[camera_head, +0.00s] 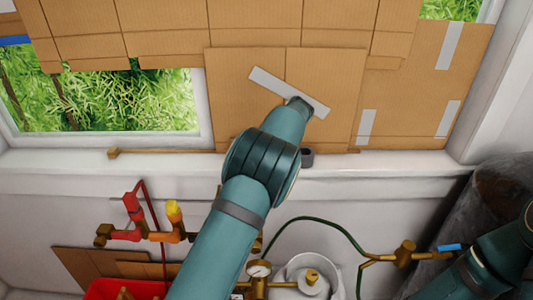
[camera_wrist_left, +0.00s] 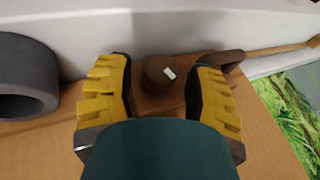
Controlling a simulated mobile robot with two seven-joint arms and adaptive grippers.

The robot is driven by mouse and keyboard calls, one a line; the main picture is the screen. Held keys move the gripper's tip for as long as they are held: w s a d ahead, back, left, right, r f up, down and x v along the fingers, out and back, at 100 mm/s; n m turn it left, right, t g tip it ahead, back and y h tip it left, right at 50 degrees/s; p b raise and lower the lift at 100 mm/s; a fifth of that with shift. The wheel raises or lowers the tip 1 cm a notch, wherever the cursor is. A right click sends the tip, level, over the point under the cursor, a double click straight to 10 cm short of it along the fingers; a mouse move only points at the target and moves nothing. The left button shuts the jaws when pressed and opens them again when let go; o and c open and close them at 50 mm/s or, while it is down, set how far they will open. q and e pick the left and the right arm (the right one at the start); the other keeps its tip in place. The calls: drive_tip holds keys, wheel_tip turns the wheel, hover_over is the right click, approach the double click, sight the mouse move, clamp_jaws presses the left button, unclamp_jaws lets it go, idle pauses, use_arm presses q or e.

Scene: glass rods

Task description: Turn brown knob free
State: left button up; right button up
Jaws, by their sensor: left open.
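A dark brown round knob (camera_wrist_left: 152,76) with a small white mark on its face shows in the left wrist view, in front of the cardboard. My left gripper (camera_wrist_left: 160,84) has its two yellow fingers apart, one on each side of the knob. A gap shows between each finger and the knob, and I cannot tell how deep the fingers reach past it. In the head view my left arm reaches up to the cardboard, and its own links hide the fingers and the knob. My right gripper is out of view; only part of that arm shows at the lower right.
A dark grey ring (camera_wrist_left: 24,82) lies beside the left finger; it also shows on the sill in the head view (camera_head: 307,158). A brown piece (camera_wrist_left: 226,60) lies close behind the right finger. Red and brass pipework (camera_head: 150,236) and a gauge (camera_head: 259,269) stand below the sill.

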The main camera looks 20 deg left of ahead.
use_arm(q)
drive_tip(key=v, duration=1)
drive_tip(key=shift+d, duration=0.1)
drive_tip(key=shift+d+y, duration=1.7)
drive_tip(key=shift+d, duration=0.35)
drive_tip(key=shift+m+g, duration=0.3)
drive_tip(key=x, duration=1.4)
drive_tip(key=shift+w+d+f, duration=0.1)
drive_tip(key=shift+f, duration=0.1)
drive_tip(key=c, duration=0.9)
